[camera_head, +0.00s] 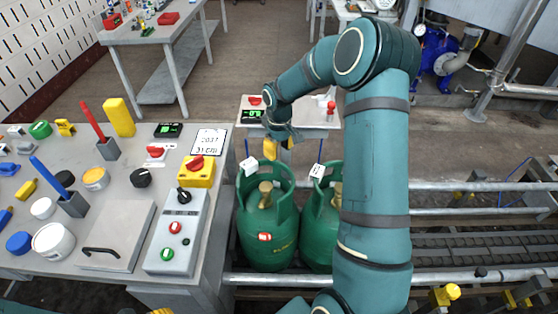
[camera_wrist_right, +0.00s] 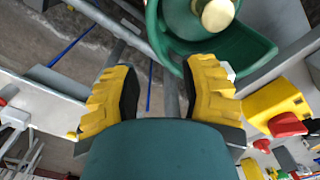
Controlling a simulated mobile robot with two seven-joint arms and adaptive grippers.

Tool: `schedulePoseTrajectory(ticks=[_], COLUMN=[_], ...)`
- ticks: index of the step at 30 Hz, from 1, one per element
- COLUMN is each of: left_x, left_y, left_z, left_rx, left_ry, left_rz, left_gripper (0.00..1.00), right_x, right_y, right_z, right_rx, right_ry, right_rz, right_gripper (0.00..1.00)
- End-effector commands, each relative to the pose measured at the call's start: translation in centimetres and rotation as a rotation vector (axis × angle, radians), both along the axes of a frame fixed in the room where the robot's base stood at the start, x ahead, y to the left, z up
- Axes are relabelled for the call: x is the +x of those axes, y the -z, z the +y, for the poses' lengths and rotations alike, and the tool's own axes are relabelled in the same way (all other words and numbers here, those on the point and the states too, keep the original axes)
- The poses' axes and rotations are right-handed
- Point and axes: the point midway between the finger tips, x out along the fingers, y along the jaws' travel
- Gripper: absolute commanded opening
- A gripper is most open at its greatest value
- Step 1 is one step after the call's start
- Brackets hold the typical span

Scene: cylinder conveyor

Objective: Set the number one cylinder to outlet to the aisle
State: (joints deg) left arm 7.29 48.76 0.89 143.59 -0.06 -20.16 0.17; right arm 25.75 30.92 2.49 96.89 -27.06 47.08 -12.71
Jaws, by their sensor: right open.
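Each has a brass valve, a round collar and a small white tag; I cannot read the tag numbers. My right arm hides part of the right cylinder. My right gripper (camera_head: 272,148) hangs just beyond and above the left cylinder's collar, empty. In the right wrist view its yellow fingers (camera_wrist_right: 160,92) are spread apart, with a green collar and brass valve (camera_wrist_right: 217,14) ahead of them.
The grey workbench (camera_head: 120,215) at left carries a control box (camera_head: 177,240) with a black knob and red and green buttons, and a yellow red-knobbed switch (camera_head: 199,171). A small table (camera_head: 300,112) stands behind the cylinders. Conveyor rollers and rails (camera_head: 470,245) run to the right.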

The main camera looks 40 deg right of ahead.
Motion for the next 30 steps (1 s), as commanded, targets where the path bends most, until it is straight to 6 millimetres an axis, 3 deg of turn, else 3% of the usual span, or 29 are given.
schedulePoseTrajectory(ticks=[7, 20, 30], left_x=[0.0, 0.0, 0.5], left_y=[0.0, -0.1, -5.0], left_z=[0.0, 0.0, 0.1], left_rx=[0.0, 0.0, 0.003], left_ry=[0.0, 0.0, -0.013], left_rz=[0.0, 0.0, -0.01], left_gripper=[0.47, 0.47, 0.47], right_x=[0.1, 0.0, -0.1], right_y=[-3.2, -3.8, -5.5], right_z=[0.1, 0.1, 0.4], right_rx=[0.0, 0.002, 0.01], right_ry=[-0.001, -0.001, -0.004], right_rz=[-0.001, 0.001, 0.01], right_gripper=[0.43, 0.43, 0.43])
